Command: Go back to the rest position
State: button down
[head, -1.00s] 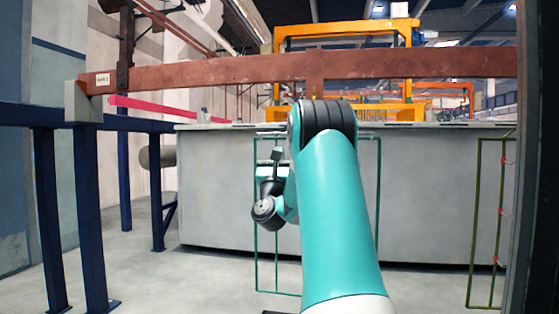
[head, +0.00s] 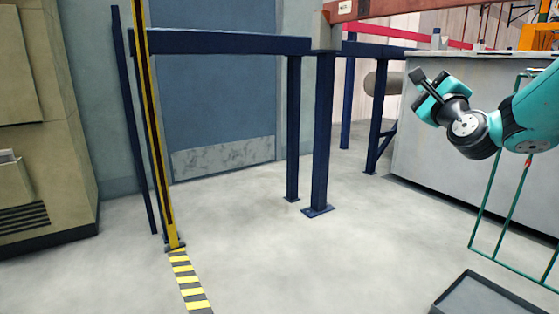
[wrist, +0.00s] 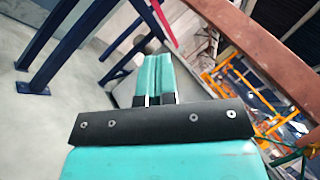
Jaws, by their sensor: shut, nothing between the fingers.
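My gripper (wrist: 155,75) shows in the wrist view with its two teal fingers together and nothing between them. In the head view my gripper (head: 432,98) is at the right, raised in the air in front of the grey tank wall. My arm enters from the right edge, and the gripper end points left and away from the tank. It touches nothing that I can see.
A dark shallow tray (head: 480,298) lies at the bottom right. Blue posts (head: 322,135) and a yellow post (head: 158,130) stand left. The middle floor (head: 260,245) is clear.

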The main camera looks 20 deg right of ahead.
jog(key=s+a+f+n+g+y+p, duration=0.25)
jog(key=a+n+g+y, duration=0.3)
jog(key=a+n, duration=0.55)
jog(key=s+a+f+n+g+y+p, duration=0.25)
jog(key=a+n+g+y, duration=0.35)
jog(key=a, duration=0.9)
jog(key=s+a+f+n+g+h+p, duration=0.1)
jog(key=s+a+f+n+g+p, duration=0.3)
jog(key=s+n, duration=0.6)
jog(key=s+a+r+n+g+h+p, duration=0.1)
jog(key=s+a+n+g+h+p, duration=0.3)
jog(key=s, duration=1)
notch_tip(320, 180, up, 37)
jog(key=d+n+g+y+p, duration=0.1)
jog(key=g+y+p, duration=0.1)
jog(key=p, duration=3.3)
jog(key=shift+s+d+g+p, duration=0.3)
jog(key=shift+d+g+p, duration=0.05)
jog(key=shift+p, duration=0.05)
jog(key=shift+f, duration=0.15)
